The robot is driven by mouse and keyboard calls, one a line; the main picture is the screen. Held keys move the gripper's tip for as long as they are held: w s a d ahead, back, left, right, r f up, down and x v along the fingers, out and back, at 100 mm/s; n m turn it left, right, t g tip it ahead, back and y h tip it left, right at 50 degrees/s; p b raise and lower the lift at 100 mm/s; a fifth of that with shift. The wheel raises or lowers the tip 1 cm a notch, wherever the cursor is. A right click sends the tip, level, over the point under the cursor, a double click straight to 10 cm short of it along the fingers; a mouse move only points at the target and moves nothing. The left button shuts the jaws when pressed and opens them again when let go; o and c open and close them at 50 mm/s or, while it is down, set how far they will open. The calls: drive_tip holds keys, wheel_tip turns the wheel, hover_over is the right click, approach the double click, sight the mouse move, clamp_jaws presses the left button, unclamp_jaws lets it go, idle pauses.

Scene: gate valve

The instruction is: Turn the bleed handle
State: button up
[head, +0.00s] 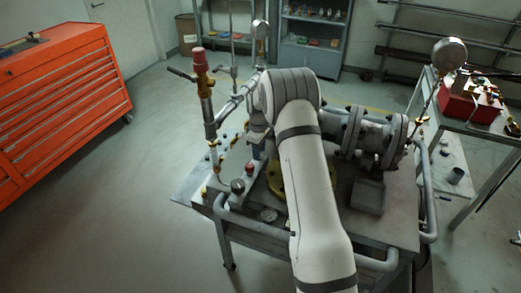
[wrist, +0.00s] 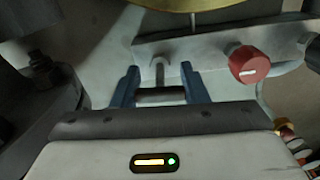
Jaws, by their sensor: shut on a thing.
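In the wrist view, the bleed handle (wrist: 160,97) is a short grey metal crossbar on a thin stem that rises from a grey plate. My gripper (wrist: 161,90) has two blue fingers, one at each end of the crossbar, and is shut on it. The bar lies about level across the picture. In the head view, a bit of my gripper (head: 258,149) shows blue beside my white arm, above the bench. The handle cannot be made out there.
A red knob (wrist: 248,65) stands on the plate just right of the handle. A flanged grey pipe (head: 375,135) and a red-capped upright valve (head: 203,80) stand close around my arm. An orange tool cabinet (head: 65,90) is at left; the floor between is clear.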

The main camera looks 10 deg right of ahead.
drive_tip(key=shift+d, duration=0.3)
drive_tip(key=shift+c, duration=0.4)
drive_tip(key=shift+a, duration=0.25)
drive_tip(key=shift+m, duration=0.4)
drive_tip(key=m+b, duration=0.2)
drive_tip(key=shift+f+m, duration=0.15)
drive_tip(key=shift+m, duration=0.25)
drive_tip(key=m+b, duration=0.1)
drive_tip(key=m, duration=0.3)
drive_tip(key=shift+a+b, duration=0.1)
drive_tip(key=shift+b, duration=0.2)
drive_tip(key=m+b, duration=0.1)
drive_tip(key=m, duration=0.8)
drive_tip(key=shift+b, duration=0.35)
drive_tip(key=shift+m, duration=0.3)
